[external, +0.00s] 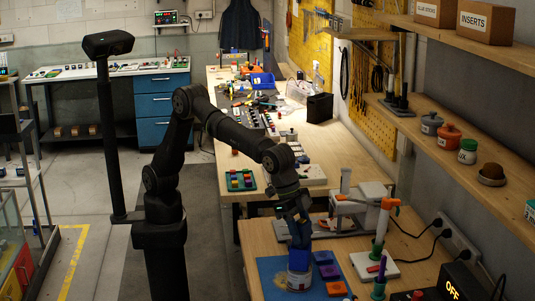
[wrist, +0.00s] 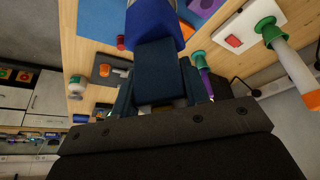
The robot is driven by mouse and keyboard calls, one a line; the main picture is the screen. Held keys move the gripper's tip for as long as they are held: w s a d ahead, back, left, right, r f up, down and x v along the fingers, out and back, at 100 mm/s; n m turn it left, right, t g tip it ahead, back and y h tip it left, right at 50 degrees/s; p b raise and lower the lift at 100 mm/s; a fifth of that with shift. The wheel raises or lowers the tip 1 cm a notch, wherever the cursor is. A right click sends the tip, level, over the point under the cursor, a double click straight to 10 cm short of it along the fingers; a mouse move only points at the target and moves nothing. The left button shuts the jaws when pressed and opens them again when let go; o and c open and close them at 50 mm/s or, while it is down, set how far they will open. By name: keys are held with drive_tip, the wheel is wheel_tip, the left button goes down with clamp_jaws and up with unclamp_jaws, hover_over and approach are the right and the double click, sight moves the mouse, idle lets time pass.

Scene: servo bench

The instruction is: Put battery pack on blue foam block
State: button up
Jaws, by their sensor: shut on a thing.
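My gripper (external: 299,238) points down over the blue mat and is shut on a bright blue block, which I take for the battery pack (external: 299,259). In the wrist view the battery pack (wrist: 152,22) sticks out beyond the dark jaws (wrist: 155,62). A blue foam block (external: 322,257) lies on the mat just right of the held pack, apart from it in the picture. The pack hides what is directly beneath it in the wrist view.
A pale can (external: 298,280) stands just below the held pack on the blue mat (external: 268,268). A purple block (external: 330,272) and a reddish block (external: 336,288) lie in front of the blue one. A white plate (external: 372,267) with an upright green-and-orange tool (external: 383,222) stands to the right.

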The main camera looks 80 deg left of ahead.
sight(302, 220)
drive_tip(key=o, duration=1)
drive_tip(key=shift+f, duration=0.1)
drive_tip(key=v, duration=1.2)
drive_tip(key=x, duration=1.2)
drive_tip(key=shift+r, duration=2)
